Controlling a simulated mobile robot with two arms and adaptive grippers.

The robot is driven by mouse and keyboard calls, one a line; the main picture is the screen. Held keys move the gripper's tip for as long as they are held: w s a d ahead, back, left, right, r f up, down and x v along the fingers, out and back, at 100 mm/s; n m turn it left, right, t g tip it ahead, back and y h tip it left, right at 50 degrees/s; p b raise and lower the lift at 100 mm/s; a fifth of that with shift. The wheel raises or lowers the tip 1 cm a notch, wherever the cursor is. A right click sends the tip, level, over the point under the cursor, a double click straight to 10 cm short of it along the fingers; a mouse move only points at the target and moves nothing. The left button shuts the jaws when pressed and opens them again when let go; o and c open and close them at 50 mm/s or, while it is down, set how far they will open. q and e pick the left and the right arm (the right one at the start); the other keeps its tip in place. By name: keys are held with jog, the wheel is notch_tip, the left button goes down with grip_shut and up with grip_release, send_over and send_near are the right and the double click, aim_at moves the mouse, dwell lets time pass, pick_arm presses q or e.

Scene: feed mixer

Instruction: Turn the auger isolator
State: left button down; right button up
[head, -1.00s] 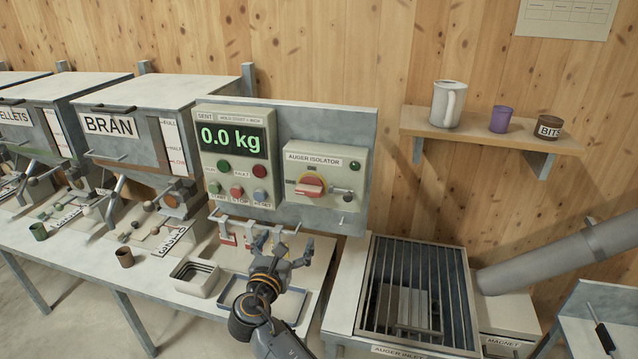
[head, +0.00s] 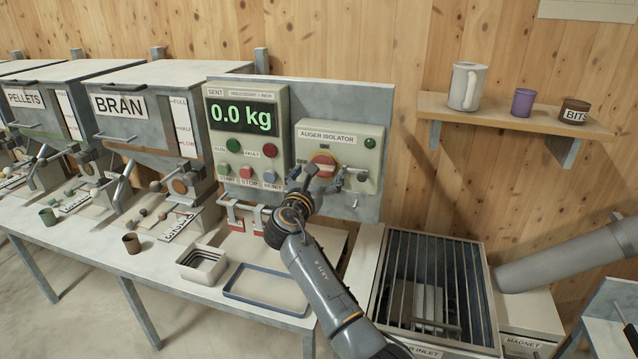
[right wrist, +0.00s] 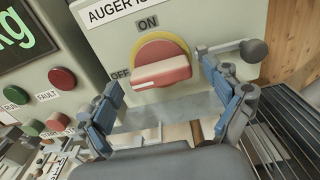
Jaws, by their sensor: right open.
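The auger isolator (head: 366,149) is a pale box on the grey panel, with a red rotary handle on a yellow disc. The red handle (head: 322,160) is partly hidden by my right gripper in the head view. In the right wrist view the red handle (right wrist: 161,70) lies roughly level, its left end by the OFF label, with the ON label (right wrist: 148,23) above. My right gripper (head: 322,176) is open just in front of the handle; its fingers (right wrist: 168,98) stand below and to either side of it, with nothing between them. My left gripper is not in view.
A small lever with a dark knob (right wrist: 253,50) sticks out right of the handle, close to my right finger. The scale box (head: 247,137) reading 0.0 kg stands left. Trays (head: 264,291) lie on the bench below; a barred auger inlet (head: 431,290) is at right.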

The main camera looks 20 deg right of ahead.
jog(key=shift+w+d, duration=0.15)
jog(key=shift+w, duration=0.1)
jog(key=c, duration=1.2)
jog(key=shift+o, duration=0.2)
